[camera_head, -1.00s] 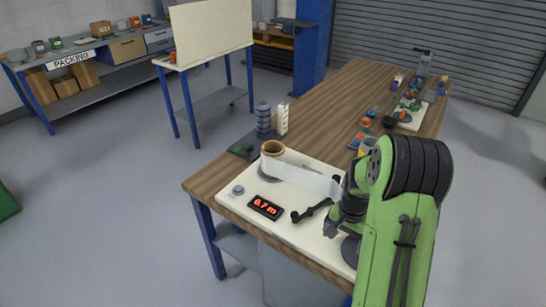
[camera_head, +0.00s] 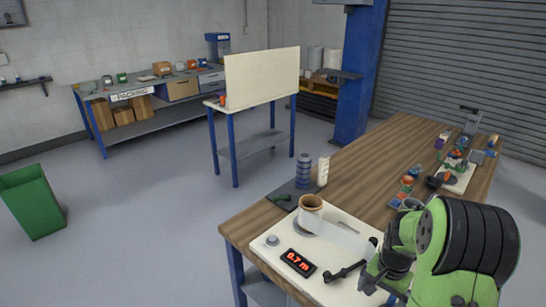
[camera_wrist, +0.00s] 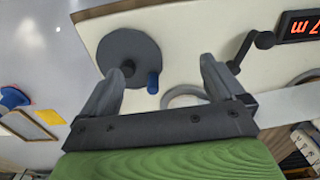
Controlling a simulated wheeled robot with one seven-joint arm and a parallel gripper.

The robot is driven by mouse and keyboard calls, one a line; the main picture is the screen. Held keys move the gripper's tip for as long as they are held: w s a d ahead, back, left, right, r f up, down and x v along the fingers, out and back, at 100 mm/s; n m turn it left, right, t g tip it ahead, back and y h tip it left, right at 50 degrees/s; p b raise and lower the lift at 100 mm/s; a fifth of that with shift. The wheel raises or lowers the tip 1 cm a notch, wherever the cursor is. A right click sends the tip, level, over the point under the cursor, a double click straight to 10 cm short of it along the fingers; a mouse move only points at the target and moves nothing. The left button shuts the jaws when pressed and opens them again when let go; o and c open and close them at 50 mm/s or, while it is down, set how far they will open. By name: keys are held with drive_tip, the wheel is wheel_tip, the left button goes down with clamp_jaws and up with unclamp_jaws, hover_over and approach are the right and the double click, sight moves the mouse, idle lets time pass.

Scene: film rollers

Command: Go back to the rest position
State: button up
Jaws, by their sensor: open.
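My gripper (camera_wrist: 155,85) is open and empty in the wrist view, its two grey fingers spread apart. Beyond the fingers lie a dark grey disc with a knob (camera_wrist: 128,57) and a small blue peg (camera_wrist: 153,82) on the white board. In the head view my green arm stands at the lower right, over the near right part of the white board (camera_head: 335,293); the fingers are hard to make out there. A brown-cored film roll (camera_head: 311,212) stands on the board with clear film (camera_head: 350,240) stretched to the right. The red display (camera_head: 296,262) reads 0.7 m.
The board lies on a wooden table (camera_head: 375,160). A blue-grey stack (camera_head: 303,170) and a white holder (camera_head: 323,171) stand behind it. Small parts and a second board (camera_head: 458,177) fill the far right. A green bin (camera_head: 33,201) stands on the open floor at left.

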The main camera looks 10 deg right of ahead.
drive_tip(key=s+a+r+n+t, duration=0.1)
drive_tip(key=a+r+n, duration=0.3)
drive_tip(key=r, duration=0.5)
drive_tip(key=s+a+r+n+t, duration=0.2)
drive_tip(key=s+a+r, duration=0.3)
drive_tip(key=s, duration=0.3)
drive_tip(key=s+a+r+n+t, duration=0.2)
drive_tip(key=s+a+r+n, duration=0.2)
drive_tip(key=s+a, duration=0.4)
drive_tip(key=shift+s+a+r, duration=0.15)
drive_tip(key=shift+a+r, duration=0.15)
drive_tip(key=shift+r, duration=0.55)
